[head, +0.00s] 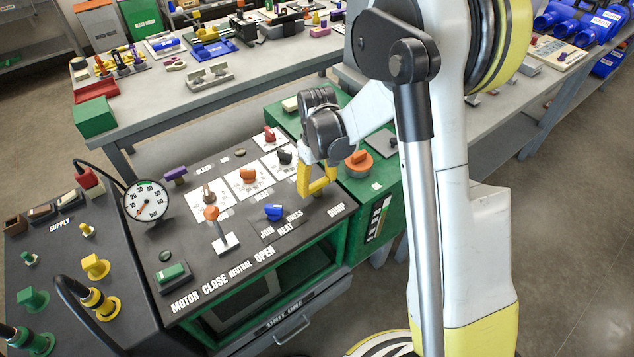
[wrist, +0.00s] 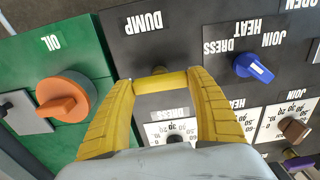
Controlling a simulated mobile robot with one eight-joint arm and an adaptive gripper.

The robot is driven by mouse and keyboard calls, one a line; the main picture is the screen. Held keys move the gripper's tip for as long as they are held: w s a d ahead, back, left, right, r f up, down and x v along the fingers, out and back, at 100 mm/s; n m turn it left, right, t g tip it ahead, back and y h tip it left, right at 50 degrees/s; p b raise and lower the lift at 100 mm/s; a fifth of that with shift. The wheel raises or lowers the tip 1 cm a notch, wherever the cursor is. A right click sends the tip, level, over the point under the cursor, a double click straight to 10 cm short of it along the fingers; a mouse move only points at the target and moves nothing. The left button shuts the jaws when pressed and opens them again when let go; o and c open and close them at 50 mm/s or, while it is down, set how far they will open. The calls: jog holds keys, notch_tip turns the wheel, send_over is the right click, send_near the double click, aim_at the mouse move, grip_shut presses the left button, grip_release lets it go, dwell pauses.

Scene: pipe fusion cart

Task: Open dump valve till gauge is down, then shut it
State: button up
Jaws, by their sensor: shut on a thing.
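The dump valve's small yellow handle (wrist: 160,83) is by the DUMP label in the wrist view. My gripper (wrist: 164,80) is shut on it, with a yellow finger at each end of the handle. In the head view my gripper (head: 318,192) is low over the panel's right end, and the fingers largely hide the handle there. I cannot tell how far the valve is turned. The round white gauge (head: 146,200) stands at the panel's left; its orange needle points down and slightly left, near the low end of the scale, but the exact reading is too small to tell.
A blue selector knob (head: 274,212) sits left of my gripper, with dials above it. An orange oil cap (head: 359,161) is on the green box to the right. An orange-topped lever (head: 213,218) rises by CLOSE, NEUTRAL, OPEN. A cluttered bench (head: 240,70) stands behind.

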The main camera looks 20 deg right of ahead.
aim_at(317, 183)
jog(key=o, duration=1.2)
notch_tip(317, 183, up, 12)
jog(key=shift+r, duration=0.1)
jog(key=shift+s, duration=0.1)
jog(key=s+r+m+t, duration=0.1)
jog(key=s+r+t, duration=0.1)
jog(key=s, duration=0.4)
jog(key=s+r+m+t, duration=0.1)
jog(key=s+r+t, duration=0.1)
jog(key=s, duration=0.5)
jog(key=s+r+m+t, duration=0.1)
jog(key=s+r+t, duration=0.2)
jog(key=s, duration=0.3)
jog(key=shift+s+r+m, duration=0.35)
jog(key=shift+r+m, duration=0.05)
jog(key=shift+r, duration=0.1)
